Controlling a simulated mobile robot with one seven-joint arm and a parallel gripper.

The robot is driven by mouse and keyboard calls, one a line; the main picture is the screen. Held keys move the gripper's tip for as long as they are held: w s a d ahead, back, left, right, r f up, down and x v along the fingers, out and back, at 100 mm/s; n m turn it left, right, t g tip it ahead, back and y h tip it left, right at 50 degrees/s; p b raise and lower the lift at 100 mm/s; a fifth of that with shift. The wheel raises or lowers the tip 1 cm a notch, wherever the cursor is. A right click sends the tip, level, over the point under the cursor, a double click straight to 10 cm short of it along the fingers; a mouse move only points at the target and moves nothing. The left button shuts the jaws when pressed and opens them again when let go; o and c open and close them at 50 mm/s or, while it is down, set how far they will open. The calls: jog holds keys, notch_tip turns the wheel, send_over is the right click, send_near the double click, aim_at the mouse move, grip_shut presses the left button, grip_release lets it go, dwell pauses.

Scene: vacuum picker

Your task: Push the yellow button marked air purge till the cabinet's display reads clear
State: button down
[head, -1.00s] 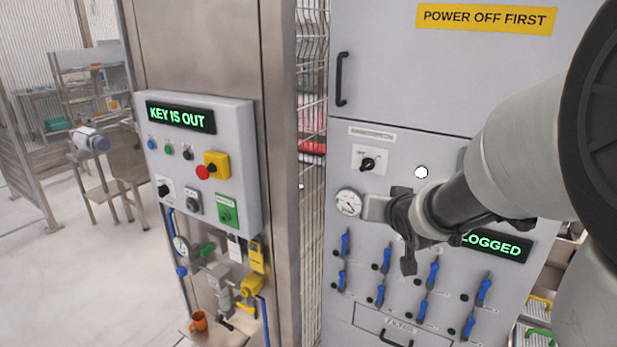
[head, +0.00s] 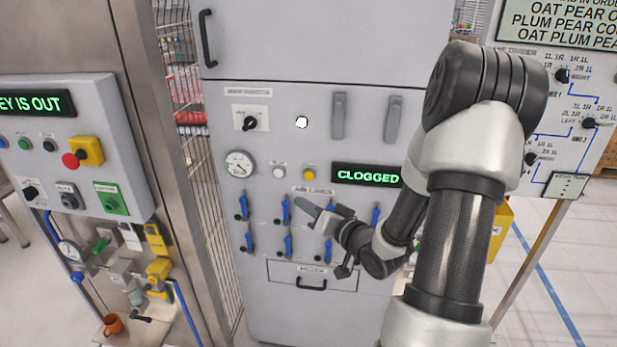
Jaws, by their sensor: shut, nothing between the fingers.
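A yellow button (head: 308,174) is on the grey cabinet (head: 280,60), just left of the display; its label is too small to read. The display (head: 366,175) reads CLOGGED in green. A white button (head: 278,172) is to its left. My gripper (head: 302,204) is shut and empty, its tip a little below the yellow button, over the row of blue-handled valves. I cannot tell how far it is from the cabinet face.
Blue-handled valves (head: 243,207) surround my gripper, with a drawer (head: 312,276) below. A gauge (head: 240,164) and a rotary switch (head: 250,122) are at left. A control box (head: 70,150) reading KEY IS OUT stands further left. A panel with knobs (head: 562,76) is at right.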

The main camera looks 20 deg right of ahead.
jog(key=shift+w+d, duration=0.8)
jog(key=shift+w, duration=0.45)
jog(key=shift+w+d, duration=0.85)
jog(key=shift+w, duration=0.35)
jog(key=shift+w+d, duration=0.8)
jog(key=shift+w, duration=0.45)
jog(key=shift+w+d, duration=0.1)
jog(key=shift+w+d, duration=0.15)
jog(key=shift+w, duration=0.1)
jog(key=shift+w+d, duration=0.2)
jog(key=shift+w, duration=0.05)
jog(key=shift+s, duration=0.1)
jog(key=shift+s+a, duration=0.4)
jog(key=shift+s, duration=0.15)
jog(key=shift+s+a, duration=0.75)
jog(key=shift+s, duration=0.3)
jog(key=shift+s+a, duration=0.7)
jog(key=shift+s, duration=0.3)
